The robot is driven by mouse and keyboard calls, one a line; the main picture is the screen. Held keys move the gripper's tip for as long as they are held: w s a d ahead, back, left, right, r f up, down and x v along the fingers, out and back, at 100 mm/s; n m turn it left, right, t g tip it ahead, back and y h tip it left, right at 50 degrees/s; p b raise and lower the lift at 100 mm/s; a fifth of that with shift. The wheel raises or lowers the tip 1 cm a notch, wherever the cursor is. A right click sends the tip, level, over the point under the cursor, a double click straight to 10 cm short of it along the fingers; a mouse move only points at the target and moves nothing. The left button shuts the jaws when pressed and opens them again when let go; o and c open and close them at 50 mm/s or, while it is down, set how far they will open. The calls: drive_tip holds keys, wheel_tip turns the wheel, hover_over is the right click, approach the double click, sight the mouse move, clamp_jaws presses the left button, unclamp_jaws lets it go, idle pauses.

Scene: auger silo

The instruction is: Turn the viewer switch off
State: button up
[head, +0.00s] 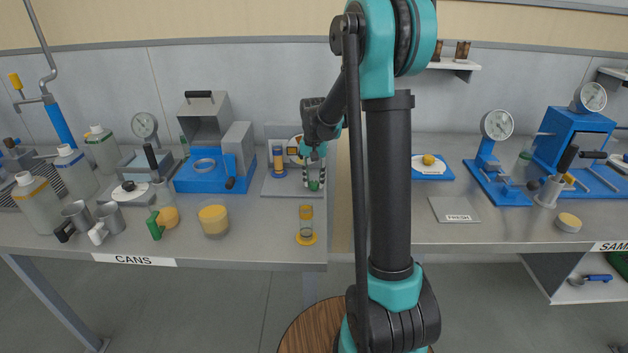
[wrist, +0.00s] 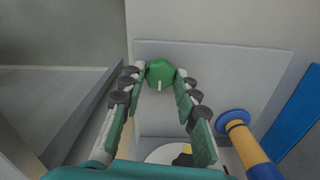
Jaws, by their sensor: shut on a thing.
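The viewer is a grey stand (head: 270,187) near the back of the bench, with a pale disc (head: 296,146) and a blue-and-yellow cylinder (head: 278,161). Its switch seems to be a green knob (head: 314,185), which also shows in the wrist view (wrist: 160,72) with a short white mark pointing toward the bottom of the picture. My gripper (head: 314,181) reaches down in front of the stand. In the wrist view its fingertips (wrist: 160,78) are closed on the two sides of the knob. My wrist hides part of the viewer in the head view.
Left of the viewer is a blue machine (head: 205,177) with a grey hood. In front stands an amber cylinder (head: 306,222) on a yellow base. In the wrist view the blue-and-yellow cylinder (wrist: 250,146) rises close to the right finger. A gap separates the two benches.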

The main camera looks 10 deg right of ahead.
sight(314, 183)
drive_tip(key=o, duration=1.1)
drive_tip(key=shift+o, duration=0.2)
wheel_tip(314, 183, up, 12)
